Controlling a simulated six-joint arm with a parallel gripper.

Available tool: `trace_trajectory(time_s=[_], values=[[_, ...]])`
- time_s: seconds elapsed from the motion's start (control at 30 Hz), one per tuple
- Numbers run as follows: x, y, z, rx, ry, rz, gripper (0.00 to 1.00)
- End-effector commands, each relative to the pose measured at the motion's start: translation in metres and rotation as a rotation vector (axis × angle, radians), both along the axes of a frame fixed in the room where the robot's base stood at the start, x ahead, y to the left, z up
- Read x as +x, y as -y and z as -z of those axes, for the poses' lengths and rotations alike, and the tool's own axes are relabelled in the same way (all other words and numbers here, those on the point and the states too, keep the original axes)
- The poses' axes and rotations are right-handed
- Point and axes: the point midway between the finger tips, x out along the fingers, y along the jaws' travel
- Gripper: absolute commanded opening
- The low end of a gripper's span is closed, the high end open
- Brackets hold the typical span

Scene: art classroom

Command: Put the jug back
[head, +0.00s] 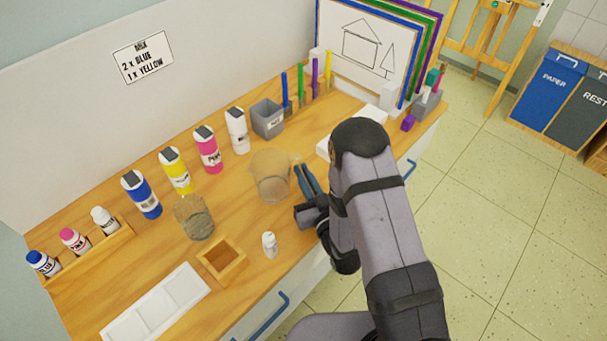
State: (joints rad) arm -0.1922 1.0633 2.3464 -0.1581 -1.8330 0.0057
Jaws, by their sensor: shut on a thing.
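A clear jug (270,177) is near the middle of the wooden counter (240,215), upright as far as I can see. My gripper (301,174) is at its right side, with its fingertips at the jug's handle side, and is shut on it. My arm reaches in from the lower right and hides part of the counter. I cannot tell whether the jug's base touches the counter. A second clear vessel (194,218) stands to its left, apart from it. A small square wooden tray (239,242) lies in front of that vessel.
Paint bottles (176,172) and a grey pot (268,120) line the back. A small white bottle (269,246) stands near the front edge. A white palette (155,301) lies front left; a wooden rack (84,247) holds small bottles. Coloured markers (300,85) stand behind the jug.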

Motion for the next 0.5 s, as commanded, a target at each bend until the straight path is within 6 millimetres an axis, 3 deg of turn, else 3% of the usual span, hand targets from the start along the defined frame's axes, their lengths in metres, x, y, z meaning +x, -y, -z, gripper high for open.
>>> trace_trajectory(time_s=[0.5], values=[[0.0002,-0.0001,0.0071,0.001,0.003,0.0,0.0]])
